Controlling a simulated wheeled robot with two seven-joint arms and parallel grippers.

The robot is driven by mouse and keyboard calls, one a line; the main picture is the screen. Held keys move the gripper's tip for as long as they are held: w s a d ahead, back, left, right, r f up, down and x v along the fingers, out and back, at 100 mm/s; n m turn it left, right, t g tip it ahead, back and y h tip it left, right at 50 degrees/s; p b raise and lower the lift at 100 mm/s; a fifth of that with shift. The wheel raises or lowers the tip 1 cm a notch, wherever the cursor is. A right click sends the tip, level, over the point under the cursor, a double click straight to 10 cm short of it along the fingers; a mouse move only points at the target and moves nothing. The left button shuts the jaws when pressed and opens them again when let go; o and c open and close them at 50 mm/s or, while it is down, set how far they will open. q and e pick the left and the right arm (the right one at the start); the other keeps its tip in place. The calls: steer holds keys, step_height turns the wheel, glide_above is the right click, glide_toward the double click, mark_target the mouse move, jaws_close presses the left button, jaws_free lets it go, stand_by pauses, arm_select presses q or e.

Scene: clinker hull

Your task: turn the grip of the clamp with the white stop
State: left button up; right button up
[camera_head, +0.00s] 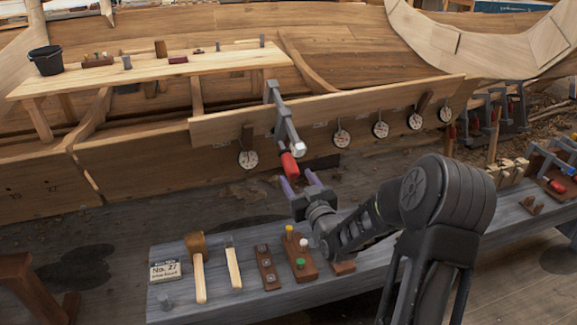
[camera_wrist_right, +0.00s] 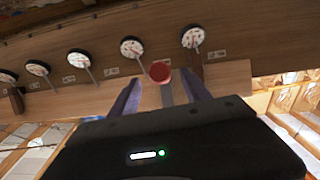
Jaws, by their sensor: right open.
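The clamp (camera_head: 284,122) has a grey bar and sits on the edge of a long hull plank (camera_head: 225,128). Its red grip (camera_head: 289,165) hangs down at the lower end, and a whitish stop (camera_head: 298,148) shows beside it. My right gripper (camera_head: 299,177) is open, its two purple fingers just below the grip and pointing up at it. In the right wrist view the grip's round red end (camera_wrist_right: 160,72) shows between the fingertips (camera_wrist_right: 160,78), with no visible contact. My left gripper is not in view.
Several round dials (camera_head: 342,138) hang along the plank on both sides of the clamp. A grey bench (camera_head: 220,300) below holds a mallet (camera_head: 198,265), a chisel-like tool (camera_head: 234,267) and peg blocks (camera_head: 300,258). More clamps (camera_head: 490,115) stand at the right. A bucket (camera_head: 46,60) is on the upper staging.

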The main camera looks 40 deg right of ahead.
mark_target(288, 165)
steer(key=shift+p+x, duration=0.4)
steer(key=shift+x, duration=3.55)
steer(key=shift+f, duration=0.1)
steer(key=shift+c, duration=0.4)
jaws_close()
